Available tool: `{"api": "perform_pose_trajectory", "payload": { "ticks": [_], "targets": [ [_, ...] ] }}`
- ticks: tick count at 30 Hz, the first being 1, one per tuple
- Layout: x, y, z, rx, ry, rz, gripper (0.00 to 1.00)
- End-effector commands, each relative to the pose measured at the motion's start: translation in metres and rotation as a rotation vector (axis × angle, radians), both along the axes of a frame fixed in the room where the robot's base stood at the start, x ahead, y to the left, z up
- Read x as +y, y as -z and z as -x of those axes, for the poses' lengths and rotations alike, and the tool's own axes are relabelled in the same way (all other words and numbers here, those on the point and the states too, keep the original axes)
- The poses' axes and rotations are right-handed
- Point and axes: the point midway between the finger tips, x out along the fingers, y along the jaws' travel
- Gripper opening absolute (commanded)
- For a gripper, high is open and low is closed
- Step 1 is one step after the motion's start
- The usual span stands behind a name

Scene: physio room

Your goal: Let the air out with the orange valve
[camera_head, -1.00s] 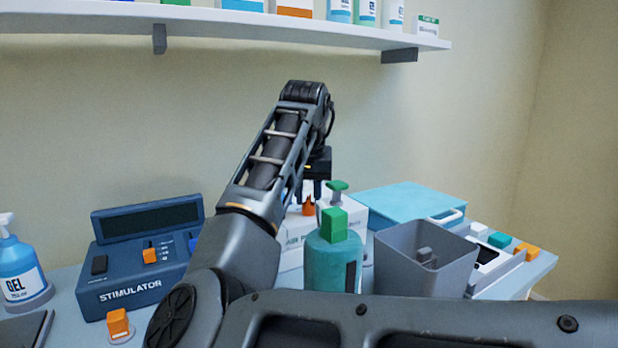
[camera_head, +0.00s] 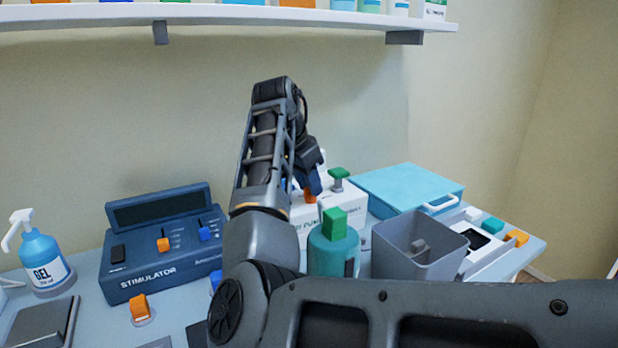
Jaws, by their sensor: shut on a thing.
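The white pump box (camera_head: 350,206) stands on the table behind the teal bottle. The orange valve (camera_head: 310,197) shows on its top left, mostly covered by my gripper (camera_head: 312,190). My gripper is tilted, pointing down from the upper left, and is shut on the orange valve. The fingertips are small and partly hidden. A green knob (camera_head: 339,173) stands up on the box, just right of my gripper. My arm hides the box's left part.
A teal bottle with a green cap (camera_head: 333,225) and a grey bin (camera_head: 415,245) stand in front of the box. The stimulator (camera_head: 160,245) and gel bottle (camera_head: 40,262) are at left. A light-blue case (camera_head: 405,185) lies at right, under a wall shelf (camera_head: 250,17).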

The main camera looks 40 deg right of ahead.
Motion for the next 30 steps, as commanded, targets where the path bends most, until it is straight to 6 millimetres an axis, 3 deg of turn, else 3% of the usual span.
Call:
{"api": "perform_pose_trajectory", "payload": {
  "ticks": [19,20,21,30],
  "targets": [
    [-0.0001,0.0001,-0.0002,0.000,0.050,-0.001,0.00],
    [-0.0001,0.0001,-0.0002,0.000,0.050,-0.001,0.30],
    [-0.0001,0.0001,-0.0002,0.000,0.050,-0.001,0.34],
    [0.0006,-0.0019,-0.0005,-0.001,0.049,-0.001,0.36]
  ]
}}
